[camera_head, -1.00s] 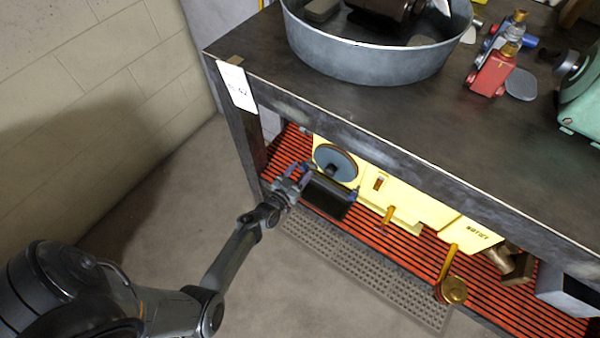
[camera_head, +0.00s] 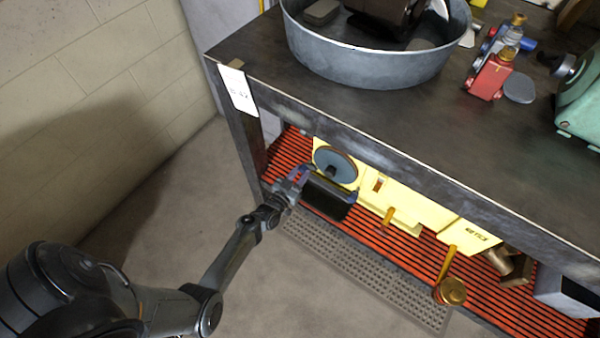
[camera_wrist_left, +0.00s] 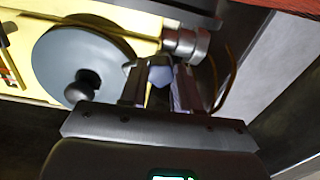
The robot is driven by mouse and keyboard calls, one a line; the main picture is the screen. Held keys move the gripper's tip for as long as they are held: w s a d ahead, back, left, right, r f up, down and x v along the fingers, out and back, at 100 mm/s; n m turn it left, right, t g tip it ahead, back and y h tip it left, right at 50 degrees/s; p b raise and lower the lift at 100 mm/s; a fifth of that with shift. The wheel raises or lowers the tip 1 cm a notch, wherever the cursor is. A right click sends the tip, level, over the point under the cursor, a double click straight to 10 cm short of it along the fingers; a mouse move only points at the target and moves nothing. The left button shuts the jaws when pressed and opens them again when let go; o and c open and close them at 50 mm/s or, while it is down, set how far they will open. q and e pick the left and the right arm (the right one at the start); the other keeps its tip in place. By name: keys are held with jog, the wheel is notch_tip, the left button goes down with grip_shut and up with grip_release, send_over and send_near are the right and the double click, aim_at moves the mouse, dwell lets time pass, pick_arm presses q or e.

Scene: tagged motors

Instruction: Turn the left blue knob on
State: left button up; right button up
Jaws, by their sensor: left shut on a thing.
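The left blue knob (camera_wrist_left: 160,76) shows between the fingertips of my left gripper (camera_wrist_left: 160,82) in the left wrist view; the fingers hide most of it. My left gripper (camera_head: 298,178) is shut on it, at the left end of the yellow machine (camera_head: 405,204) on the lower shelf. A blue-grey handwheel (camera_head: 336,163) with a dark handle sits just right of the gripper in the head view. The wheel (camera_wrist_left: 75,58) is left of the fingers in the wrist view. My right gripper is out of view.
The dark bench top (camera_head: 430,115) overhangs the shelf. A metal tub (camera_head: 375,65) stands on it, with a red part (camera_head: 490,78) and green machine (camera_head: 580,105) to the right. An orange-red slatted shelf (camera_head: 400,243) is underneath. Open floor lies at the front left.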

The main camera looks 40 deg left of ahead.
pick_arm(q)
jog(key=o, duration=1.1)
jog(key=shift+c, duration=0.2)
jog(key=shift+s, duration=0.3)
jog(key=s+d+p, duration=0.1)
jog(key=s+p, duration=0.3)
jog(key=s, duration=0.6)
jog(key=shift+d, duration=0.25)
